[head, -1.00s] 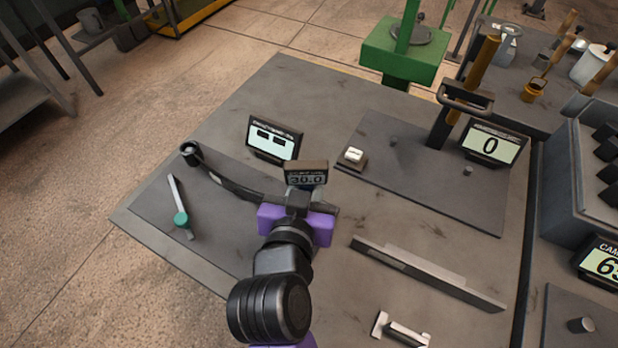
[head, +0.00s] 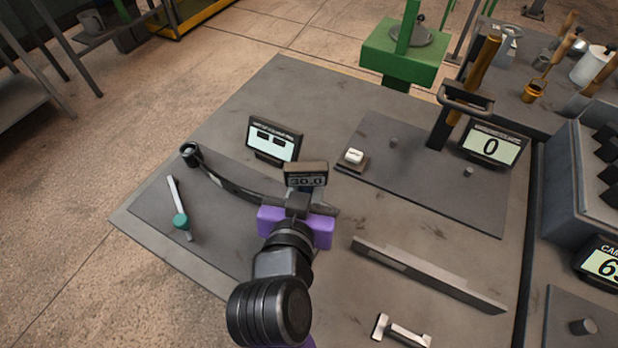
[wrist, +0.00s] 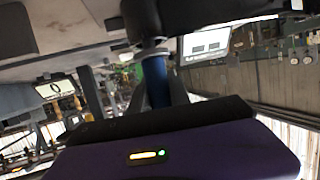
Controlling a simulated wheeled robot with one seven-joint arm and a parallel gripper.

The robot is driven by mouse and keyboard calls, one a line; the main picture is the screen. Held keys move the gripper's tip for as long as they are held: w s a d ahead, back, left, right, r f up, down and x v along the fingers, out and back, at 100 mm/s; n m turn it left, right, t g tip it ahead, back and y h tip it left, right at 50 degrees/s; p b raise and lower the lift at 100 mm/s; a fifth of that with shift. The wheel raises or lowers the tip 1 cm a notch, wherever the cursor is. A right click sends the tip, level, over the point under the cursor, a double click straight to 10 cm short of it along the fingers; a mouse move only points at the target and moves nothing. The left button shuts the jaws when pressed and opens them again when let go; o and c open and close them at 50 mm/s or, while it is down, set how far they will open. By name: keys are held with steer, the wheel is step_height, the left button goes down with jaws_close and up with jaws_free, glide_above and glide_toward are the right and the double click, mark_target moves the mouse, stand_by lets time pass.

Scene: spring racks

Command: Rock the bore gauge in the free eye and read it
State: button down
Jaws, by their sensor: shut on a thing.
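My gripper (head: 297,215) is shut on the bore gauge and hides its lower part in the head view. The gauge's dark display head (head: 305,175) stands just above the purple jaws; its digits look like 30.0, but are faint. In the wrist view the gauge's blue stem (wrist: 155,82) rises between the jaws. The dark curved spring leaf (head: 235,192) runs from an open eye (head: 190,153) at the far left to under my gripper. The leaf's near end is covered, so I cannot tell whether the gauge's tip sits in an eye there.
A screen (head: 273,140) with two dark blocks stands behind the leaf. A green-knobbed lever (head: 180,218) is at left, a white button (head: 354,156) at right. A long grey bar (head: 430,275) and a small metal piece (head: 400,332) lie nearer. A screen (head: 492,145) reads 0.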

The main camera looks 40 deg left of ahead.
steer(key=shift+w+a+g+p, duration=0.2)
steer(key=shift+g+p, duration=0.2)
steer(key=shift+p, duration=0.8)
stand_by(0.5)
stand_by(0.6)
steer(key=shift+r+p, duration=2.2)
steer(key=shift+r, duration=0.3)
step_height(320, 180, up, 4)
steer(key=p, duration=0.3)
